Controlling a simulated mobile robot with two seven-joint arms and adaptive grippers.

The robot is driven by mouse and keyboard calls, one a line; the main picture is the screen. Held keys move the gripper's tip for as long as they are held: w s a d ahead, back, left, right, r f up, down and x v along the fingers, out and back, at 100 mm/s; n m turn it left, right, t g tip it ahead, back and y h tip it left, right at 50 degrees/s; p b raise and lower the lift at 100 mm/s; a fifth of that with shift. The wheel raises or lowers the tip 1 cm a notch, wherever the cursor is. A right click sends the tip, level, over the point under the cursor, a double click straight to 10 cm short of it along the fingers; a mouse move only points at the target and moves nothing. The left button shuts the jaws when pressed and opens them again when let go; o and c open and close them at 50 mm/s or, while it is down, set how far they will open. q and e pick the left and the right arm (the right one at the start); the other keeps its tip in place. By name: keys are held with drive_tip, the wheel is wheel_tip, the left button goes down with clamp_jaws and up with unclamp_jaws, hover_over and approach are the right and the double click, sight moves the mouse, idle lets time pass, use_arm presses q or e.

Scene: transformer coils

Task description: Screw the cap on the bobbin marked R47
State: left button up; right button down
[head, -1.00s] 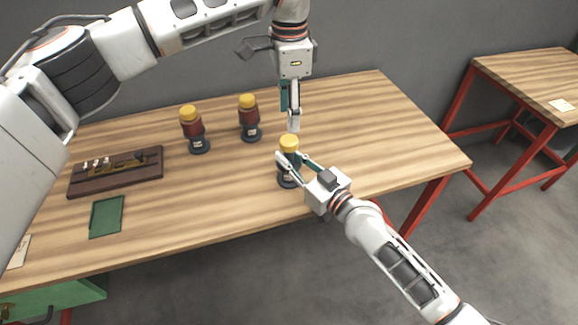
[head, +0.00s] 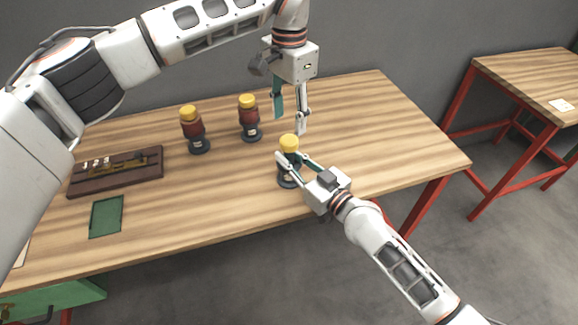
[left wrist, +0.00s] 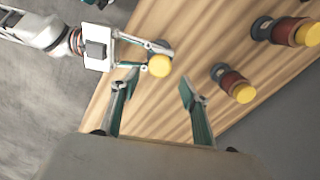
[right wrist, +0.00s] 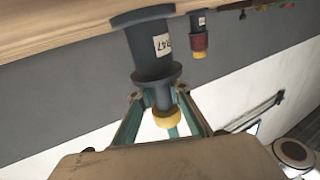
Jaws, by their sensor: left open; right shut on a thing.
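The bobbin marked R47 (right wrist: 150,50) stands upright near the table's front edge, its label readable in the right wrist view. It has a dark body and a yellow cap (head: 289,142) on top. My right gripper (head: 289,163) is shut on this bobbin, with a finger on each side just below the cap. In the left wrist view the yellow cap (left wrist: 159,66) shows beyond the fingers. My left gripper (head: 289,124) is open and empty, pointing down above and behind the bobbin, apart from it. The threads are hidden.
Two other bobbins with red-brown windings and yellow caps stand behind, one in the middle (head: 249,119) and one further left (head: 193,131). A dark wooden tool rack (head: 115,172) and a green mat (head: 106,217) lie at left. The table's right side is clear.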

sight(289, 139)
use_arm(q)
wheel_tip(289, 139, down, 7)
drive_tip(key=shift+r, duration=0.1)
idle(0.3)
